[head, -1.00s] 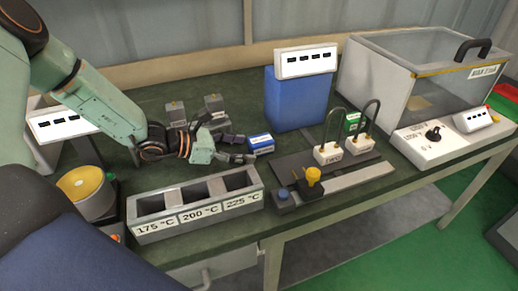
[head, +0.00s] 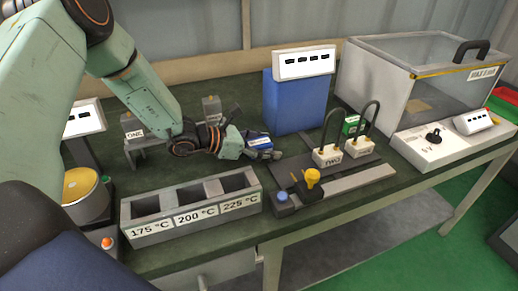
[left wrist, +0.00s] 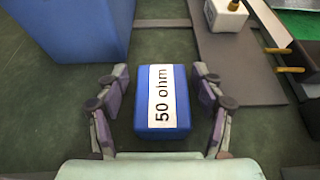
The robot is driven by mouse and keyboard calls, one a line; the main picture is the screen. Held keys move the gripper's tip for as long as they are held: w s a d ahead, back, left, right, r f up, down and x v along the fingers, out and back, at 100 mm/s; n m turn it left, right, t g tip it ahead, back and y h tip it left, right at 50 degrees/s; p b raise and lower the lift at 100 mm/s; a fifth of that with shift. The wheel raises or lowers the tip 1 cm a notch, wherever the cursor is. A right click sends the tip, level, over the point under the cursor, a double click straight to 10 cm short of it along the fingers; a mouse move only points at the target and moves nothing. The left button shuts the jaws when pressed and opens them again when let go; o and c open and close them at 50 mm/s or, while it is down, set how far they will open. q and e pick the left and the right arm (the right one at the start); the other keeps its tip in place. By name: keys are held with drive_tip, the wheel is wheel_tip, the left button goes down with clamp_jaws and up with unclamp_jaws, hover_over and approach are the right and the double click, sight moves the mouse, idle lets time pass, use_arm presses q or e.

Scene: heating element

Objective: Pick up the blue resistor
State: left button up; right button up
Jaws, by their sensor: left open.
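The blue resistor (left wrist: 144,110) is a small blue block with a white label reading "50 ohm". It lies on the dark green bench top. In the left wrist view it sits between the two fingers of my left gripper (left wrist: 162,108), with a visible gap on each side. In the head view the resistor (head: 258,141) is partly hidden by the fingers of my left gripper (head: 262,148), which reaches it from the left. My left gripper is open. My right gripper is not in view.
A tall blue box (head: 296,103) with a display stands behind the resistor. To its right are padlock-shaped white blocks (head: 327,156) on a dark plate and a green block (head: 351,124). A three-slot grey tray (head: 160,229) with temperature labels lies in front. A glass-lidded chamber (head: 400,75) stands at the right.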

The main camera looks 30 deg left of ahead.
use_arm(q)
drive_tip(key=shift+s+d+r, duration=0.1)
drive_tip(key=shift+c, duration=0.7)
drive_tip(key=c, duration=1.2)
